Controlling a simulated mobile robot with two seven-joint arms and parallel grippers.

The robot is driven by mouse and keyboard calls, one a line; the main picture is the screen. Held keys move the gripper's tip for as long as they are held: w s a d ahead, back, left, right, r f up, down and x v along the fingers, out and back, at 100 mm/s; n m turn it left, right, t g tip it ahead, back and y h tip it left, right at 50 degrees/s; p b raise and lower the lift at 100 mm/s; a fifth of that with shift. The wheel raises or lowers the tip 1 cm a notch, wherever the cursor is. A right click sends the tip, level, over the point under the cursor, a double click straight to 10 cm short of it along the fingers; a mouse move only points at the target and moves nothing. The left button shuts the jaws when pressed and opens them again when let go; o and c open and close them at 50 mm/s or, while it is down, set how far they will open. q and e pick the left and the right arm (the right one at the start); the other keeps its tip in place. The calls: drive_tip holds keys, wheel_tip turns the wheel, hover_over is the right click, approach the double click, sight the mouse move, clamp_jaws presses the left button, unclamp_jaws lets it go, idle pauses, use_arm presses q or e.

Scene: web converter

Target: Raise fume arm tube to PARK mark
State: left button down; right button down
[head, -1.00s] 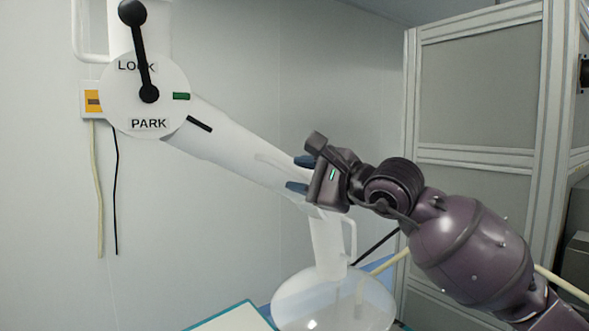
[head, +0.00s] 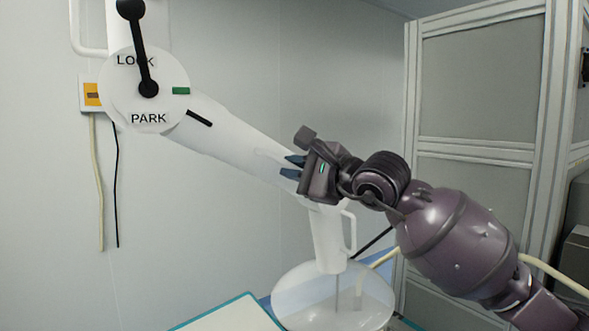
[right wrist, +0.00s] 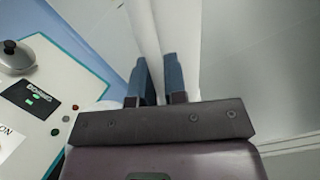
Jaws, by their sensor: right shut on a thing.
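The white fume arm tube (head: 230,136) slopes down to the right from a round dial (head: 120,98) lettered LOCK and PARK. A green mark (head: 181,91) sits at the dial's right edge. A black pointer line (head: 199,118) on the tube's upper end lies lower than the green mark, apart from it. My right gripper (head: 291,166) is at the tube's lower part, shut on its slim white handle. In the right wrist view, the blue-grey fingers (right wrist: 158,82) stand on either side of a white bar (right wrist: 145,35). My left gripper is not in view.
A clear round hood (head: 300,290) hangs below the tube's lower end. A white board with a teal edge (head: 230,318) lies beneath, with a pot (right wrist: 16,60) on it. A framed grey cabinet (head: 475,90) stands right. A black lever (head: 140,50) crosses the dial.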

drive_tip(key=shift+d+r+b, duration=0.1)
drive_tip(key=shift+r+b, duration=0.1)
drive_tip(key=shift+b, duration=0.1)
drive_tip(key=shift+n+h, duration=0.3)
drive_tip(key=shift+n, duration=0.6)
drive_tip(key=r, duration=0.1)
drive_tip(key=d+r+b, duration=0.1)
drive_tip(key=w+r+b, duration=0.1)
drive_tip(key=shift+d+r, duration=0.15)
drive_tip(key=shift+r, duration=0.2)
wheel_tip(320, 180, up, 9)
drive_tip(key=d+n+p, duration=0.1)
drive_tip(key=n+p, duration=0.1)
drive_tip(key=n, duration=0.1)
drive_tip(key=shift+w+h, duration=0.35)
drive_tip(key=shift+h, duration=0.05)
drive_tip(key=shift+f, duration=0.1)
drive_tip(key=c, duration=1.2)
unclamp_jaws()
drive_tip(key=shift+d, duration=0.1)
drive_tip(key=shift+f, duration=0.15)
